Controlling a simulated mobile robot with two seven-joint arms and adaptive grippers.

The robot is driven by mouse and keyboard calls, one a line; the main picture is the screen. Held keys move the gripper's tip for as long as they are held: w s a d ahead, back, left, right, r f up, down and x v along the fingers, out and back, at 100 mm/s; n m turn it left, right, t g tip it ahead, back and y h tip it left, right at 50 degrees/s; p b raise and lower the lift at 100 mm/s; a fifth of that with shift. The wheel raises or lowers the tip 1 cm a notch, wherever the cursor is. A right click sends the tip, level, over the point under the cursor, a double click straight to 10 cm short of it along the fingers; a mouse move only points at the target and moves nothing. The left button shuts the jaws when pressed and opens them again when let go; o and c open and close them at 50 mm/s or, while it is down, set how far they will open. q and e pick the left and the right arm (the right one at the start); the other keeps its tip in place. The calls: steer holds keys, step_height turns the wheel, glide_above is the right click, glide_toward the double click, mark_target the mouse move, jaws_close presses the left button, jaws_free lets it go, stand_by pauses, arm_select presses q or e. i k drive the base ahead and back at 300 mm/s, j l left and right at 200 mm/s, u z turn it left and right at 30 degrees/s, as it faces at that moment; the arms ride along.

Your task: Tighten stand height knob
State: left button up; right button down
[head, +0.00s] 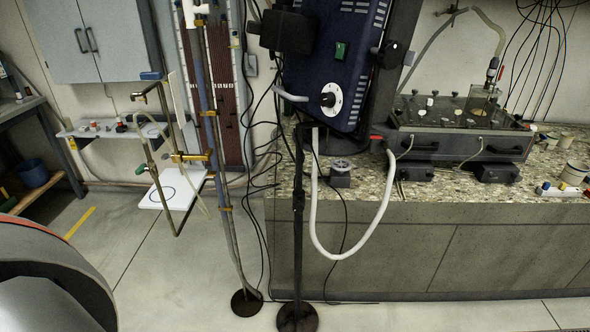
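A black stand (297,240) rises from a round dark base (297,317) on the floor at the bottom centre. A slightly thicker collar (298,202) sits partway up its pole; whether this carries the height knob is too small to tell. A dark blue box (335,60) with a white dial (330,99) and a green switch (341,50) is above and behind the stand's top. Neither of my grippers is in view.
A stone-topped bench (400,186) stands right of the stand, bearing a dark tank unit (455,145). A white hose (316,215) loops down beside the stand. A second thin pole stands on a round base (246,302) to the left. Cables hang between. Floor at left is partly clear.

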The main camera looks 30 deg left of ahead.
mark_target(297, 206)
steer(key=i+j+u, duration=0.2)
steer(key=u, duration=0.25)
steer(key=i+u, duration=0.5)
steer(key=j+z, duration=0.25)
steer(key=j, duration=0.15)
steer(key=k+j+z, duration=0.1)
steer(key=j+z, duration=0.2)
steer(key=j, duration=0.15)
